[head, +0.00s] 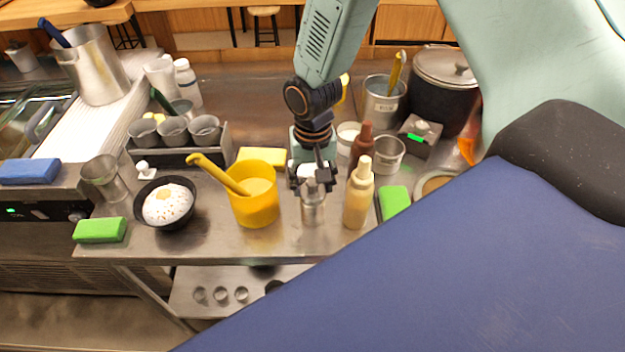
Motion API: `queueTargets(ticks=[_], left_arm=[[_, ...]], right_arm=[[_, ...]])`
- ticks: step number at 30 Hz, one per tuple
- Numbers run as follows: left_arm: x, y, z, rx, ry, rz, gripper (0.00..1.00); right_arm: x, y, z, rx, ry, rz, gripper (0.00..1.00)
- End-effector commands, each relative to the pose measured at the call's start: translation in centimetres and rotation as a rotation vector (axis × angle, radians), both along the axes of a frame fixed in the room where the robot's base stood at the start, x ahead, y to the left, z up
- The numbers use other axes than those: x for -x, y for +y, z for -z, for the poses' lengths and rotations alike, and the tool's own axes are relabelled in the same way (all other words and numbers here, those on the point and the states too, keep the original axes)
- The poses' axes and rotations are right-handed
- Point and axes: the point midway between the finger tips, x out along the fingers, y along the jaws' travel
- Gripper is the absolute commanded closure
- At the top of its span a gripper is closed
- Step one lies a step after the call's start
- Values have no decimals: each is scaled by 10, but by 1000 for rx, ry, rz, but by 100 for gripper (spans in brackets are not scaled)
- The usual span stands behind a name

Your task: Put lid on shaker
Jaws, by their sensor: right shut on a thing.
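A small metal shaker (312,211) stands upright on the steel counter, between the yellow tub and the pale sauce bottle. My right gripper (315,186) comes down from above and is shut at the shaker's top. A pale, lid-like piece (306,171) shows by its fingers. The fingers hide most of this piece and the shaker's rim, so I cannot tell whether the two touch. My left gripper is not in view.
A yellow tub (256,205) stands close left, a pale bottle (358,200) close right, a red-brown bottle (362,145) behind. Further left are a black bowl (180,221) and an open metal cup (104,178). The counter's front edge (215,257) is clear.

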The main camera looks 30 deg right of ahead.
Motion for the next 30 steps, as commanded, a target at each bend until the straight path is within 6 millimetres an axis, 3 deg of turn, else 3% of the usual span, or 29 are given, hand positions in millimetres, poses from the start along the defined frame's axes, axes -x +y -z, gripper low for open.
queueTargets(ticks=[25,26,30], left_arm=[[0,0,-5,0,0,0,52],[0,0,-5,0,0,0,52],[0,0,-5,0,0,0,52]], right_arm=[[0,0,3,0,-1,0,59],[0,0,3,0,0,0,45],[0,0,3,0,0,0,33]])
